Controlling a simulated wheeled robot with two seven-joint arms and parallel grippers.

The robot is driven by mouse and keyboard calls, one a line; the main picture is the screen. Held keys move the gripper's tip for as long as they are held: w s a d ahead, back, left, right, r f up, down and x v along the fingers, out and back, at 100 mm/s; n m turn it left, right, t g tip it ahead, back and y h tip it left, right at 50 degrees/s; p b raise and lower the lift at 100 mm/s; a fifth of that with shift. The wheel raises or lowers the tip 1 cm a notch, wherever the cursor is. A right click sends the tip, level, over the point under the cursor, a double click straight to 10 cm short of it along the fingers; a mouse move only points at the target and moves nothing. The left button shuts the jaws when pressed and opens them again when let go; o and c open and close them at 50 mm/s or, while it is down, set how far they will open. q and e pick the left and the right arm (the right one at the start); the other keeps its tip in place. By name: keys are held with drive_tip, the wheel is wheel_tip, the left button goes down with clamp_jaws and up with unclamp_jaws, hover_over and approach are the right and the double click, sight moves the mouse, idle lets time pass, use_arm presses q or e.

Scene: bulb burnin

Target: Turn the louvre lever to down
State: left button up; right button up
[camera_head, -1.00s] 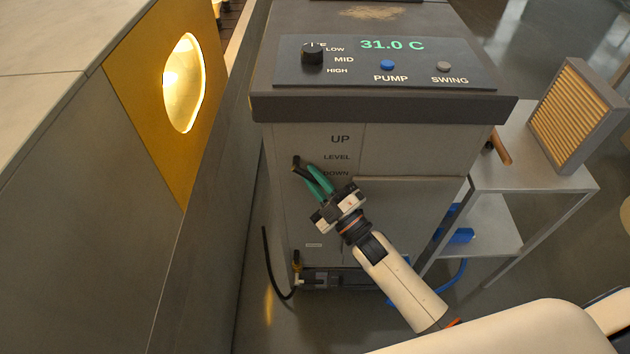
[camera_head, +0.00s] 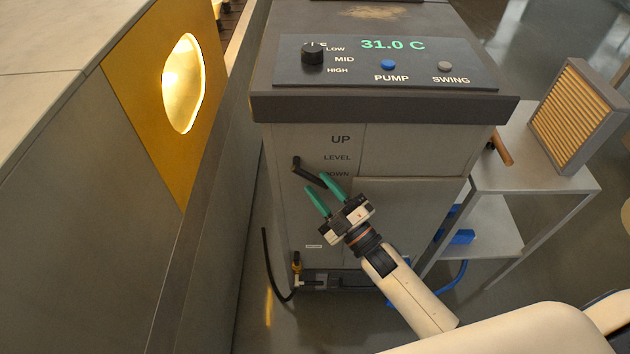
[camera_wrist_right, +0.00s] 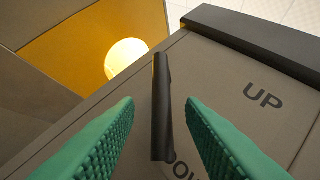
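The louvre lever (camera_head: 306,172) is a dark handle on the front of the grey cooler cabinet (camera_head: 410,150), beside the marks UP, LEVEL and DOWN. It slants down to the right from its left end, its lower right end near DOWN. In the right wrist view the lever (camera_wrist_right: 162,108) stands between the two green fingers, with a gap on each side. My right gripper (camera_head: 324,190) is open, its green fingertips just below and beside the lever in the head view. I cannot tell whether a fingertip touches it. My left gripper is not in view.
The control panel (camera_head: 385,64) on top has a black knob, a blue PUMP button and a SWING button. A grey wall (camera_head: 215,190) stands close on the left. A side table (camera_head: 530,170) with a slatted filter (camera_head: 578,105) stands on the right.

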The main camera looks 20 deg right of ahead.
drive_tip(key=b+v, duration=0.1)
drive_tip(key=v, duration=0.8)
drive_tip(key=shift+s, duration=0.15)
drive_tip(key=s+d+f+m+g+h, duration=0.2)
drive_tip(key=f+m+g+h, duration=0.1)
drive_tip(key=f, duration=0.7)
drive_tip(key=s+d+f+m+g+h+p, duration=0.1)
drive_tip(key=s+f+m+g+h, duration=0.15)
drive_tip(key=f, duration=0.75)
drive_tip(key=s+d+f+m+g+h, duration=0.2)
drive_tip(key=f+m+g, duration=0.1)
drive_tip(key=f, duration=0.7)
drive_tip(key=s+f+m+g, duration=0.1)
drive_tip(key=s+f+g, duration=0.2)
drive_tip(key=s, duration=0.6)
drive_tip(key=s+f+m+g+h+p, duration=0.1)
drive_tip(key=s+f+m+g, duration=0.1)
drive_tip(key=s+f+g, duration=0.2)
drive_tip(key=s+f+m+g+h, duration=0.1)
drive_tip(key=s+f+m+g, duration=0.1)
drive_tip(key=s+f, duration=0.6)
drive_tip(key=s+g, duration=0.1)
drive_tip(key=s, duration=0.5)
drive_tip(key=shift+s+d+f, duration=0.2)
drive_tip(key=shift+f, duration=0.1)
drive_tip(key=shift+s+g, duration=0.1)
drive_tip(key=shift+g, duration=0.15)
